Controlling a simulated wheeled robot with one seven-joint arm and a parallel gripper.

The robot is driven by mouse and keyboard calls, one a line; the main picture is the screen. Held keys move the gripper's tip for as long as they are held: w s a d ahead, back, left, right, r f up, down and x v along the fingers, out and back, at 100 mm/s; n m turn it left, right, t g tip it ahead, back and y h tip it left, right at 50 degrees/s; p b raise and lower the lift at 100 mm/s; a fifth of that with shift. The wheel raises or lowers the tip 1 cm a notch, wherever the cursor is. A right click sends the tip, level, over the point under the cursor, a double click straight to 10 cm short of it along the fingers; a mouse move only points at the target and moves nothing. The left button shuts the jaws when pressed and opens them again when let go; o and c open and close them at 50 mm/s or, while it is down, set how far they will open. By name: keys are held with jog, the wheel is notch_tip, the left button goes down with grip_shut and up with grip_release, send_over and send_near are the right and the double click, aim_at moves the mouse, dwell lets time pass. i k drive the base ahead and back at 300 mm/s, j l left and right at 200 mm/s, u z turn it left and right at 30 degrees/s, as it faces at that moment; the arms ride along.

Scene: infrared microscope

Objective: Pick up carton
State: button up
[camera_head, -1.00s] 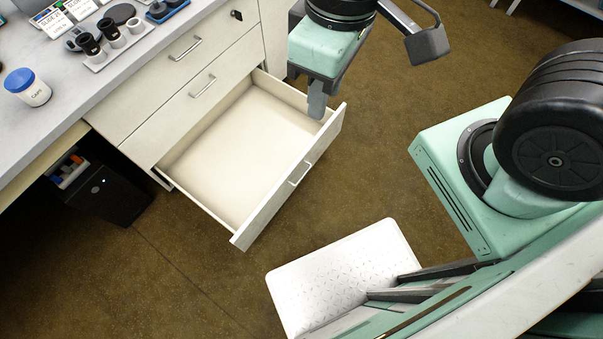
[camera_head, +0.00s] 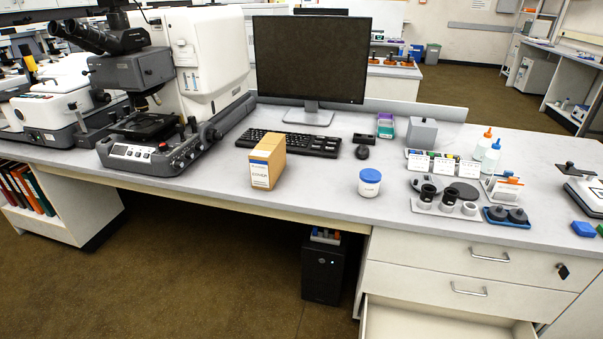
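The carton (camera_head: 267,163) is a small upright box, tan on top and on its right side, with a white label on its front. It stands on the bench top near the front edge, in front of the keyboard and to the right of the microscope. Nothing touches it that I can see. My gripper is not in the current view, so its distance from the carton cannot be told.
A microscope (camera_head: 160,100) stands left of the carton. The keyboard (camera_head: 288,143) and monitor (camera_head: 310,60) are behind it. A blue-lidded jar (camera_head: 369,183) stands to its right. An open drawer (camera_head: 430,322) juts out below at the right. The bench (camera_head: 318,190) is bare between carton and jar.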

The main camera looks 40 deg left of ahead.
aim_at(266, 161)
jog(key=u, duration=1.7)
jog(key=z, duration=0.4)
jog(key=i+j+z, duration=0.15)
jog(key=z, duration=0.25)
jog(key=j+z, duration=0.4)
jog(key=i+j+z, duration=0.1)
jog(key=j+z, duration=0.5)
jog(key=z, duration=0.2)
jog(key=j+z, duration=0.1)
jog(key=j, duration=0.45)
jog(key=k+j, duration=0.1)
jog(key=j, duration=0.4)
jog(key=j+z, duration=0.15)
jog(key=j, duration=0.4)
jog(key=k+j, duration=0.15)
jog(key=j, duration=0.35)
jog(key=j+z, duration=0.15)
jog(key=j, duration=0.35)
jog(key=k, duration=0.05)
